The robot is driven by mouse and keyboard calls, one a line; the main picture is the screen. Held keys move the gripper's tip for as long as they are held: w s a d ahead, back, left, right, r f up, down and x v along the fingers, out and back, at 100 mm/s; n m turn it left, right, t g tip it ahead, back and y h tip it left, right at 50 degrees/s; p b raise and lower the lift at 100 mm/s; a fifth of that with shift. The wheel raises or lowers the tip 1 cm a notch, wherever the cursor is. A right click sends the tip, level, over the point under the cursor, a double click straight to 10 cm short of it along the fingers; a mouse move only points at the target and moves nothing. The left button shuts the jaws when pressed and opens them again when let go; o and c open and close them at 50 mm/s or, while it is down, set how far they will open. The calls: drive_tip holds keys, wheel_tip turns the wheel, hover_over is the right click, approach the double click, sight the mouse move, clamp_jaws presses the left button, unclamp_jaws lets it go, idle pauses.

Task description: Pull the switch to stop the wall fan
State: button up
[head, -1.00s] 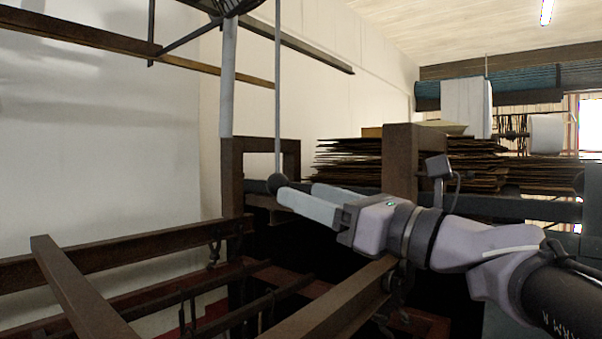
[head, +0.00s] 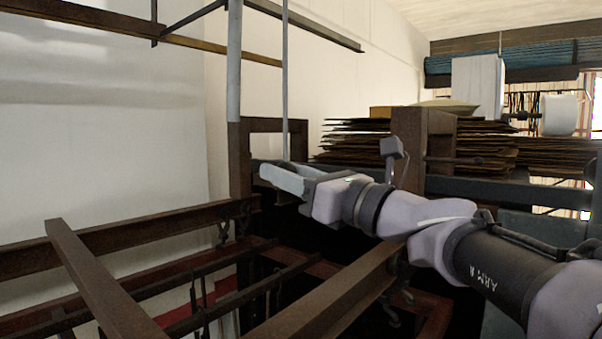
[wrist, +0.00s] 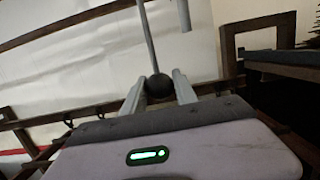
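The pull switch is a thin grey cord or rod (head: 285,80) hanging beside a grey upright pole. It ends in a dark round ball (wrist: 158,87), seen in the wrist view. In the head view my gripper (head: 270,168) is at the rod's lower end, and its near finger hides the ball. In the wrist view my gripper (wrist: 160,80) looks open, with a pale finger on each side of the ball. I cannot tell whether either finger touches it. The fan itself is out of view.
The grey pole (head: 234,60) stands just left of the rod. A brown frame (head: 240,160) is behind my gripper. Brown beams (head: 100,275) cross the lower left. Stacked sheets (head: 355,140) lie behind my arm. The pale wall at left is clear.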

clamp_jaws()
drive_tip(key=shift+f+b, duration=0.95)
drive_tip(key=shift+f, duration=0.1)
drive_tip(key=shift+r+p, duration=1.05)
drive_tip(key=shift+r, duration=0.1)
drive_tip(key=o, duration=1.2)
unclamp_jaws()
drive_tip(key=shift+f, duration=0.1)
